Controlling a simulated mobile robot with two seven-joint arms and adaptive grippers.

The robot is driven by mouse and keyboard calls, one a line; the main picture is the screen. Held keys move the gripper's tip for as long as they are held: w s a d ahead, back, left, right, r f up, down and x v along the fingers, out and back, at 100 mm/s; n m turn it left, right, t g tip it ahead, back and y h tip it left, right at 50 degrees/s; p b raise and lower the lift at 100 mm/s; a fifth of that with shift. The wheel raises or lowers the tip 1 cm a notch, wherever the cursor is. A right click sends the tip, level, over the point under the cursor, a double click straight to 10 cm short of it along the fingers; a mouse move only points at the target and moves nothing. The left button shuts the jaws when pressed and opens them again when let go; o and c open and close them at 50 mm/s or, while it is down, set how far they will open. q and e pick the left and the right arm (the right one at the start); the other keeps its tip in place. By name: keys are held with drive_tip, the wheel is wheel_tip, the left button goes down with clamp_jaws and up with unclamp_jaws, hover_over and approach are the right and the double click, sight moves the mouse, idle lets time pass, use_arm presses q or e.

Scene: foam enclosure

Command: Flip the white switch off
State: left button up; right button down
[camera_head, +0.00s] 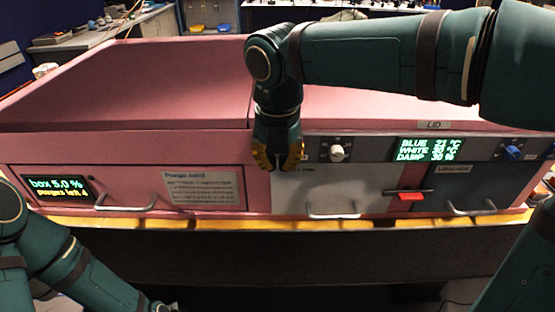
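A white knob (337,153) sits on the grey control strip above the white door (335,185). I cannot make out a separate white switch; part of the strip is hidden behind my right gripper. My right gripper (279,167) points down in front of the strip, just left of the white knob and apart from it in the picture. Its yellow fingers are close together; whether they are shut or touch something behind is unclear. My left arm shows at the lower left, but its gripper is out of view.
The pink enclosure has a left display (58,189), a paper notice (204,188) and a right display (428,150) reading blue 21, white 30 degrees. A red latch (411,197) and a blue knob (513,153) are at the right. Door handles (334,212) jut out above a yellow edge.

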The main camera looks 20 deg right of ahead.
drive_tip(key=shift+w+d+f+t, duration=0.1)
drive_tip(key=shift+w+f+t, duration=0.2)
drive_tip(key=shift+t, duration=0.3)
drive_tip(key=shift+w+r, duration=0.1)
drive_tip(key=shift+r, duration=0.1)
drive_tip(key=shift+r+p, duration=0.7)
drive_tip(key=shift+p, duration=0.3)
drive_tip(key=v, duration=1.2)
